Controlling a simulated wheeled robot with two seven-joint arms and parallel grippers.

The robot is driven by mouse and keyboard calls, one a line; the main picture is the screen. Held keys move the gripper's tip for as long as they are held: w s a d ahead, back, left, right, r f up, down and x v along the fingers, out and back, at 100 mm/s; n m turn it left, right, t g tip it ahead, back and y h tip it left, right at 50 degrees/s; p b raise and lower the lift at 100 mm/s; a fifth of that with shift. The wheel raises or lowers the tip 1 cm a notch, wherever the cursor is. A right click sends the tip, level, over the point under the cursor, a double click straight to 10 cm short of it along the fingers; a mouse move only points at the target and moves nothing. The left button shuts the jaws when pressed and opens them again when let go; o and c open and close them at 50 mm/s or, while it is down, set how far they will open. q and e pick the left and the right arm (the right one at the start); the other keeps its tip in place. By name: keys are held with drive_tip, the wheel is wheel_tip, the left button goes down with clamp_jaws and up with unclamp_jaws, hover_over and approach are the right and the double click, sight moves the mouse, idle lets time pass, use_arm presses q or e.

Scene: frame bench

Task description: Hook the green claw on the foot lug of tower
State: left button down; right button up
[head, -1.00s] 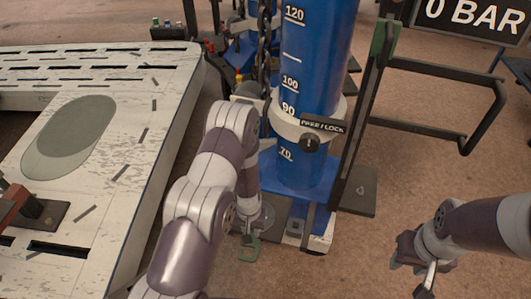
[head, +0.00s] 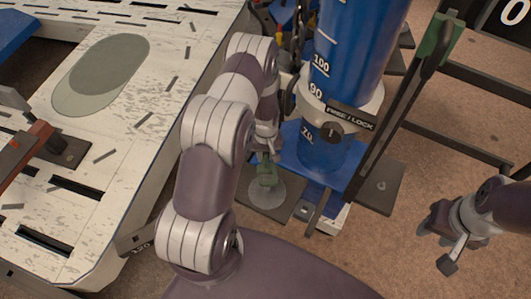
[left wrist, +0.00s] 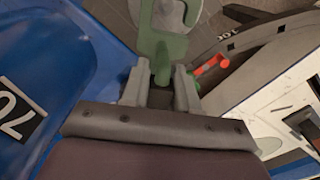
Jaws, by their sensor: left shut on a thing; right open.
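The blue tower (head: 325,145) with a number scale stands upright on a blue foot at the centre right of the head view. My left gripper (head: 266,156) is shut on the green claw (head: 267,176), just left of the tower's foot. In the left wrist view the claw (left wrist: 162,45) reaches forward from between the fingers (left wrist: 160,90), over a pale round disc (left wrist: 168,14). A small grey block (head: 303,209) at the foot may be the lug; I cannot tell for sure. The claw shows no clear contact with it. My right gripper (head: 450,232) is open and empty at the right.
A worn white slotted bench (head: 130,150) fills the left. A dark frame post (head: 405,105) with bars stands right of the tower, and a chain (head: 299,35) hangs behind its left side. Brown floor (head: 400,235) is clear between tower and right gripper.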

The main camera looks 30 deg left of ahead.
use_arm(q)
drive_tip(key=shift+f+b, duration=0.65)
drive_tip(key=shift+f, duration=0.25)
wheel_tip(320, 180, down, 8)
drive_tip(key=b, duration=0.6)
drive_tip(key=shift+r, duration=0.1)
drive_tip(key=c, duration=0.8)
unclamp_jaws()
drive_tip(key=shift+s, duration=0.1)
wheel_tip(320, 180, up, 13)
drive_tip(key=shift+f, duration=0.1)
